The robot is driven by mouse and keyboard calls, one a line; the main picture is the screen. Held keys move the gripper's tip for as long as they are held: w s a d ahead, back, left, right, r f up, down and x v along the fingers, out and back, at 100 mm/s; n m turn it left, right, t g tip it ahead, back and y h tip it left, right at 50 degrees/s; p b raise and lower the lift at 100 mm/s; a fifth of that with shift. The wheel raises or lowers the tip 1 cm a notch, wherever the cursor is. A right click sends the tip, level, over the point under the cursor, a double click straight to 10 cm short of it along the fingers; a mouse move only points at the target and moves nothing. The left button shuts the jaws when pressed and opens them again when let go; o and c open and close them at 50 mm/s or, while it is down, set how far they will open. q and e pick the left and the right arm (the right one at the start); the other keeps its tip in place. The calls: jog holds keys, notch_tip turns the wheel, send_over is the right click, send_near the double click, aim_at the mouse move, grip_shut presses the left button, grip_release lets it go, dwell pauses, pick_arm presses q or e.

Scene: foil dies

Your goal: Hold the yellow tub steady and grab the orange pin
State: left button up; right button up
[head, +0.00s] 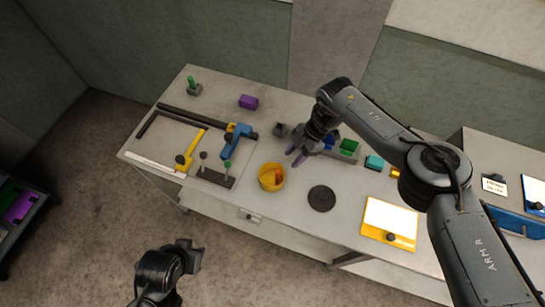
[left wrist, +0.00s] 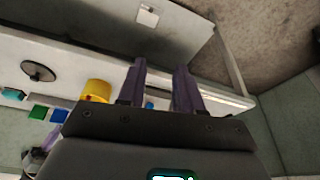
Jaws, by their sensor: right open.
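The yellow tub (head: 264,185) stands upright near the front edge of the workbench, in the middle of the head view. The orange pin (head: 278,176) shows inside it, partly hidden by the tub wall. My right gripper (head: 297,157) is open and empty, just above and right of the tub in the picture, apart from it. My left arm shows at the bottom left of the head view, in front of the bench. In the left wrist view my left gripper (left wrist: 160,68) is open, with nothing between its fingers. The tub (left wrist: 97,90) shows left of the fingers there; the pin cannot be made out.
A black disc (head: 321,198) lies right of the tub. A dark block with upright pegs (head: 215,178) and a blue tool (head: 237,143) lie to its left. Coloured blocks (head: 348,147) are near my right gripper. A yellow-framed panel (head: 389,222) lies farther right.

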aim_at(277, 177)
pick_arm(q)
jog(key=w+d+f+n+g, duration=0.1)
jog(key=w+d+f+n, duration=0.15)
jog(key=w+f, duration=0.45)
jog(key=w+d+r+n+g, duration=0.1)
jog(key=w+d+r, duration=0.1)
jog(key=w+d, duration=0.65)
jog(key=w+d+r+g, duration=0.1)
jog(key=w+d+r, duration=0.35)
jog(key=w, duration=0.75)
jog(key=shift+s+d+f, duration=0.1)
jog(key=shift+d+f, duration=0.15)
jog(key=shift+f, duration=1.65)
jog(key=shift+w+d+f, duration=0.1)
jog(key=shift+d+f, duration=0.15)
jog(key=shift+f, duration=1.7)
jog(key=shift+s+d+f, duration=0.1)
jog(key=shift+d+f, duration=0.15)
jog(key=shift+f, duration=1.65)
grip_shut()
pick_arm(e)
jog(key=c, duration=0.3)
